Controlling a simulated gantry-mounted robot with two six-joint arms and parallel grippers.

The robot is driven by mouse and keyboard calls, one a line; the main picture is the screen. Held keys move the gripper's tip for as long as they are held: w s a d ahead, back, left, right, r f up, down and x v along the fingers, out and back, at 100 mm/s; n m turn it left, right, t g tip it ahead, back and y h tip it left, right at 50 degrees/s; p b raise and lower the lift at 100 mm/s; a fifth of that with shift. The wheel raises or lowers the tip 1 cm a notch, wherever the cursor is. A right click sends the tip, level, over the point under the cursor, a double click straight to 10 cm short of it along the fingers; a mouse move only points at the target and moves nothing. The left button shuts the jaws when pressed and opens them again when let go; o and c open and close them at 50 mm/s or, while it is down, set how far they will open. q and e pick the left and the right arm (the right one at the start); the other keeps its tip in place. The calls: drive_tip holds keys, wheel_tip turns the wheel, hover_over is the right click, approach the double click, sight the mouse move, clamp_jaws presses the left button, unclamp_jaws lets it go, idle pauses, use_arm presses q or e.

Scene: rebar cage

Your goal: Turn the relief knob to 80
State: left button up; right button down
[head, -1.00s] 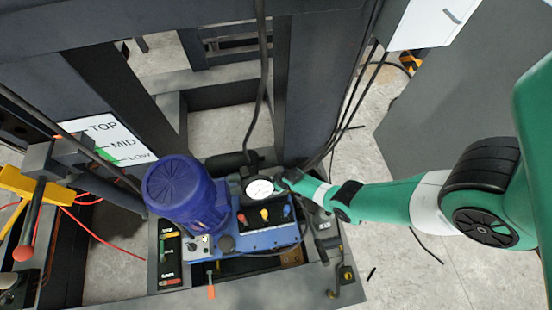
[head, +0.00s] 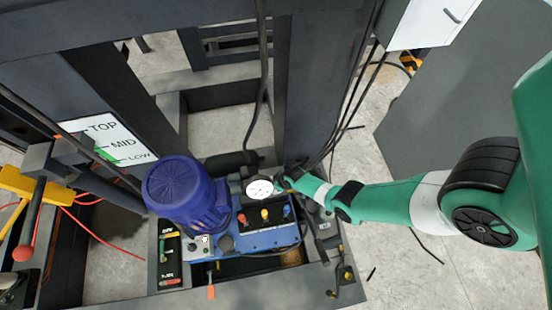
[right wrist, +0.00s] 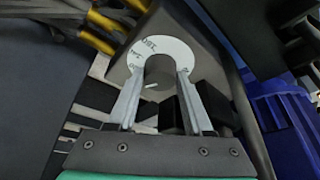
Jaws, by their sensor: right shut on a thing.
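The relief knob (right wrist: 159,70) is a dull grey round cap in the right wrist view, with a white printed dial ring (right wrist: 183,50) around it. The ring's markings are too small to read surely, and a short white mark shows near the knob's lower edge. My right gripper (right wrist: 157,80) is shut on the knob, with one finger on each side. In the head view my right gripper (head: 284,182) is just right of the pressure gauge (head: 260,189), and the knob is hidden there. The gauge reading is too small to tell. My left gripper is not in view.
A blue motor (head: 182,191) stands left of the gauge on the blue power unit (head: 266,238), with red, yellow and blue knobs in front. Dark frame posts and hanging cables stand close behind. A yellow lever frame (head: 30,185) is at far left. Open floor lies at lower right.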

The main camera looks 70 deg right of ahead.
drive_tip(key=n+y+b, duration=0.1)
drive_tip(key=n, duration=0.1)
drive_tip(key=n+b, duration=0.1)
drive_tip(key=n, duration=0.1)
drive_tip(key=shift+d+f+n+t+y, duration=0.15)
drive_tip(key=shift+n+t+y, duration=0.15)
drive_tip(key=shift+y, duration=0.1)
drive_tip(key=n+y+b, duration=0.1)
drive_tip(key=n, duration=0.1)
drive_tip(key=shift+d+n, duration=0.1)
drive_tip(key=shift+n, duration=0.3)
drive_tip(key=n+y, duration=0.1)
drive_tip(key=n, duration=0.1)
drive_tip(key=n+g, duration=0.1)
drive_tip(key=n, duration=0.2)
drive_tip(key=shift+d+y, duration=0.1)
drive_tip(key=shift+y, duration=0.3)
drive_tip(key=shift+n, duration=0.3)
drive_tip(key=shift+c, duration=1.5)
unclamp_jaws()
